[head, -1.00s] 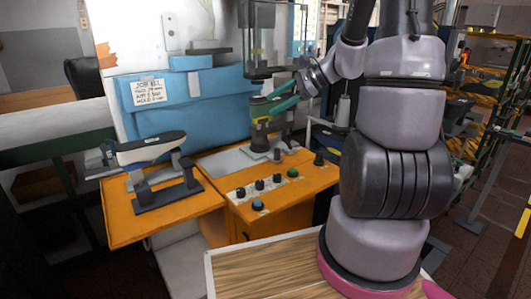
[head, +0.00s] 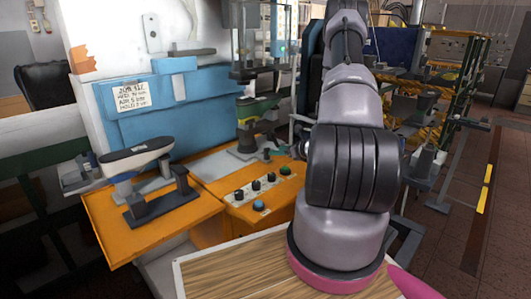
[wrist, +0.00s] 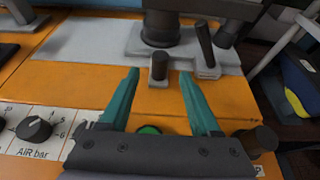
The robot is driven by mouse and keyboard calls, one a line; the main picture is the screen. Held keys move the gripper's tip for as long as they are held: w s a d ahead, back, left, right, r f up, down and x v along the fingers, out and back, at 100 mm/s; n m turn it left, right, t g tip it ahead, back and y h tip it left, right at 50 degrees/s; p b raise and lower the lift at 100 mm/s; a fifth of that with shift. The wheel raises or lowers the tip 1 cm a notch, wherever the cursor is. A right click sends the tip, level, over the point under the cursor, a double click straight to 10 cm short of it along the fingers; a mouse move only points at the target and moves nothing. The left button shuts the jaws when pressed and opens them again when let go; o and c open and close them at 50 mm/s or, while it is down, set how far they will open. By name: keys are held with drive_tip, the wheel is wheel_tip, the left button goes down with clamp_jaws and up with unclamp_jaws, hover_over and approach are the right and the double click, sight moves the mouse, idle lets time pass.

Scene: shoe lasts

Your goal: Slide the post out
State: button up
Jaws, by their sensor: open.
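My gripper (wrist: 160,76) is open in the wrist view, its two teal fingers pointing at the grey base plate (wrist: 88,45). A short dark upright post (wrist: 159,67) stands at the plate's near edge, between the fingertips in the picture; I see no contact. Behind it is a thicker dark column (wrist: 160,28), with a slanted dark lever (wrist: 204,43) to its right. In the head view, the short post (head: 267,156) stands by the stand with the green shoe last (head: 256,107). My gripper is hidden there behind my arm.
An orange bench (head: 240,207) carries several knobs, a green button (head: 286,170) and a blue button (head: 259,205). A dark-topped shoe last (head: 135,156) sits on a black stand at left. A dark knob (wrist: 262,139) is right of my gripper.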

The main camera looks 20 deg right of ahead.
sight(267, 151)
drive_tip(key=x, duration=0.7)
drive_tip(key=shift+w+a+f, duration=0.1)
drive_tip(key=shift+w+f, duration=0.1)
drive_tip(key=shift+w, duration=0.15)
clamp_jaws()
idle(1.1)
